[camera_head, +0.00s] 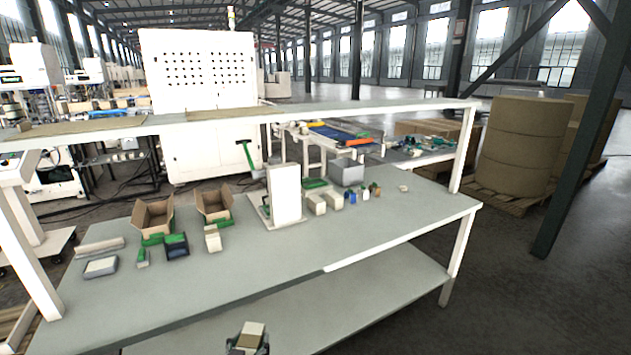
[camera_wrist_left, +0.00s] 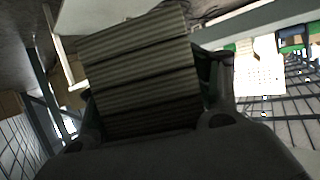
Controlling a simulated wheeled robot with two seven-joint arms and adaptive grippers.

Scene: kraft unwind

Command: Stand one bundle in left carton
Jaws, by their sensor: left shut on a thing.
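My left gripper (camera_head: 248,342) shows at the bottom edge of the head view, in front of the workbench and low. It is shut on a tan bundle (camera_head: 253,328). In the left wrist view the bundle (camera_wrist_left: 140,72) fills the middle as a stack of ridged layers between the dark fingers. The left carton (camera_head: 153,217) is an open brown box with raised flaps, at the back left of the bench, well away from the bundle. A similar right carton (camera_head: 214,205) stands beside it. The inside floors of both cartons are hidden. My right gripper is in neither view.
On the workbench (camera_head: 270,262), a green-and-dark box (camera_head: 176,245) and a small tan block (camera_head: 212,239) stand in front of the cartons. A white upright panel (camera_head: 284,194) is right of them. A shelf (camera_head: 250,113) runs above the back. The bench's front middle is clear.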

